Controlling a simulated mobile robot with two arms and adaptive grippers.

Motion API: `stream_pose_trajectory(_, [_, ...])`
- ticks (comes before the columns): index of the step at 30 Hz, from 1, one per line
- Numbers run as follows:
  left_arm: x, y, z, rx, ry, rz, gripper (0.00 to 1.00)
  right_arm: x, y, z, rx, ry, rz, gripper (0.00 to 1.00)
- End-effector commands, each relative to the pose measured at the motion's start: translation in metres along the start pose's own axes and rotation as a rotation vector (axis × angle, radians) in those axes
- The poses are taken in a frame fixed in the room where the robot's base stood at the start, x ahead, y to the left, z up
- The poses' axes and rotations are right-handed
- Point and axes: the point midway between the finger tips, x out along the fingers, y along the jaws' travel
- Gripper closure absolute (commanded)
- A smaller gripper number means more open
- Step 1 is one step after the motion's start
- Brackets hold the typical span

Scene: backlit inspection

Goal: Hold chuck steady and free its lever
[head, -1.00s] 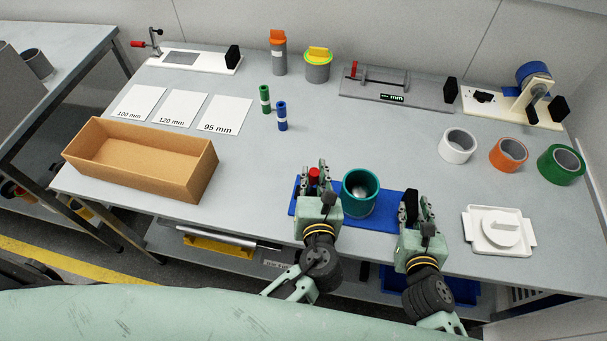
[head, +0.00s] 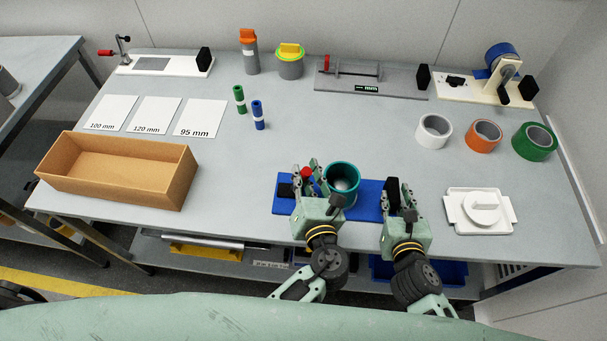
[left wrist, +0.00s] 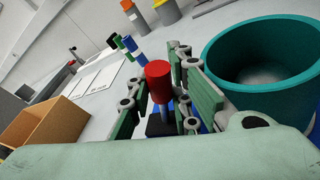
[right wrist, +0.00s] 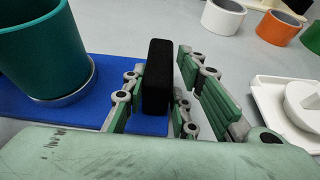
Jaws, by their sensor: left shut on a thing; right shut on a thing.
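The chuck is a blue base plate (head: 368,208) near the table's front edge. A teal hollow cylinder (head: 342,184) stands upright on it, with a metal rim at its foot in the right wrist view. The red-knobbed lever (head: 307,173) is at the left of the cylinder. My left gripper (head: 307,176) is shut on the lever; the red knob (left wrist: 158,82) shows between its fingers in the left wrist view. My right gripper (head: 403,200) is shut on the upright black block (right wrist: 156,77) at the plate's right end. The lever's pivot is mostly hidden.
A cardboard box (head: 55,178) stands at the left, a white lidded dish (head: 480,226) at the right. Tape rolls (head: 483,136) lie at the back right. Green and blue small cylinders (head: 258,115) and white size cards (head: 156,115) are behind. The table's middle is clear.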

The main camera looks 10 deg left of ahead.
Motion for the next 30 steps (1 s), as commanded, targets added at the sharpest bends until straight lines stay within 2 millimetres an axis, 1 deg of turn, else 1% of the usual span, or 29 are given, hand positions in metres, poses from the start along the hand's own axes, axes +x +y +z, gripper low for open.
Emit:
stream_pose_trajectory(1, [0.001, 0.0021, -0.0012, 0.002, 0.002, 0.006, 1.0, 0.0001, -0.003, -0.0048, 0.003, 0.01, -0.008, 1.0])
stream_pose_trajectory(2, [0.0011, 0.0021, -0.0012, 0.002, 0.002, 0.006, 0.8, 0.0002, -0.0031, -0.0048, 0.003, 0.01, -0.008, 1.0])
stream_pose_trajectory(8, [0.0008, 0.0016, -0.0007, 0.0, 0.001, 0.004, 0.62, 0.0001, -0.003, -0.0048, 0.002, 0.01, -0.008, 1.0])
stream_pose_trajectory(25, [0.0003, 0.0008, 0.0, -0.007, 0.001, -0.001, 0.62, 0.0001, -0.002, -0.0048, 0.002, 0.01, -0.006, 1.0])
stream_pose_trajectory(30, [0.0017, 0.0089, -0.0007, -0.084, 0.018, -0.023, 0.62, 0.0, -0.0019, -0.0048, 0.002, 0.01, -0.005, 1.0])
